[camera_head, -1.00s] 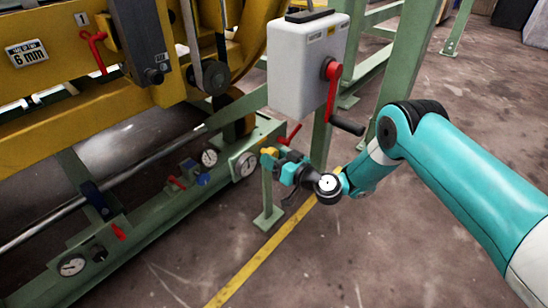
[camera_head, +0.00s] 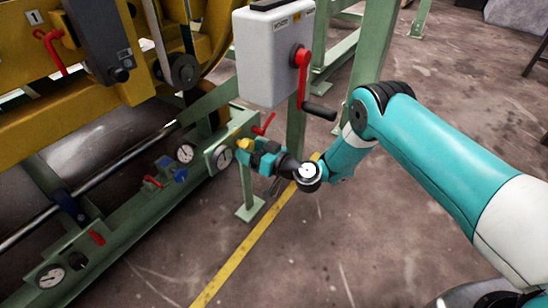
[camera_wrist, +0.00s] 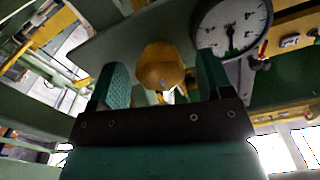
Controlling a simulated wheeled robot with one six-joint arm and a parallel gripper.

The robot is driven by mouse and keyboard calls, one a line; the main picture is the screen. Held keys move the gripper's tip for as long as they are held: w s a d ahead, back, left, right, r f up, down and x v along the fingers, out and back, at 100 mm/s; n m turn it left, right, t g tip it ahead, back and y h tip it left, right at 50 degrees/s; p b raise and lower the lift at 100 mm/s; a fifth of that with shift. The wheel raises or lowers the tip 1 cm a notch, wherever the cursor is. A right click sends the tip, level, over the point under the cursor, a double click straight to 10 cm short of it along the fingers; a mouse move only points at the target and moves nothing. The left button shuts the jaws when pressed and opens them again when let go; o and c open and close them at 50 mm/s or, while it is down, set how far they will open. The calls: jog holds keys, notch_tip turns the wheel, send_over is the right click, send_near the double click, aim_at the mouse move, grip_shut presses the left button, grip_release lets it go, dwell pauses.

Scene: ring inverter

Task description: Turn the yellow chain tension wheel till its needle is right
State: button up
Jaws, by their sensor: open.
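The yellow wheel (camera_wrist: 160,66) shows in the wrist view between the two green fingers of my open gripper (camera_wrist: 161,72). Gaps show on both sides of it, so the fingers look apart from it. In the head view the wheel (camera_head: 243,144) is a small yellow shape at the tip of my teal gripper (camera_head: 248,152), partly hidden by it. A round white gauge (camera_wrist: 233,24) is beside the wheel in the wrist view, its dark needle pointing down in the picture. The same gauge (camera_head: 221,157) is left of my gripper in the head view, its needle too small to read.
A grey box (camera_head: 273,60) with a red crank (camera_head: 303,75) stands just above my gripper. A red lever (camera_head: 264,125) is close by. Another gauge (camera_head: 185,153) and a blue fitting (camera_head: 172,168) sit left on the green rail.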

aim_at(251, 146)
jog(key=shift+s+d+r+p, duration=0.2)
jog(key=shift+s+d+p, duration=0.15)
jog(key=shift+d+p, duration=0.2)
jog(key=shift+s+d+r+p, duration=0.2)
jog(key=shift+s+d+p, duration=0.1)
jog(key=shift+d+p, duration=0.2)
jog(key=p, duration=0.4)
jog(key=shift+s+d+p, duration=0.1)
jog(key=shift+d+p, duration=0.2)
jog(key=shift+p, duration=0.1)
jog(key=p+v, duration=0.1)
jog(key=p, duration=0.5)
jog(key=shift+s+d+r, duration=0.1)
jog(key=shift+s+d, duration=0.1)
jog(key=shift+s, duration=0.2)
jog(key=p+v, duration=1.1)
jog(key=p, duration=0.1)
jog(key=shift+s+d+f, duration=0.3)
jog(key=shift+f, duration=0.15)
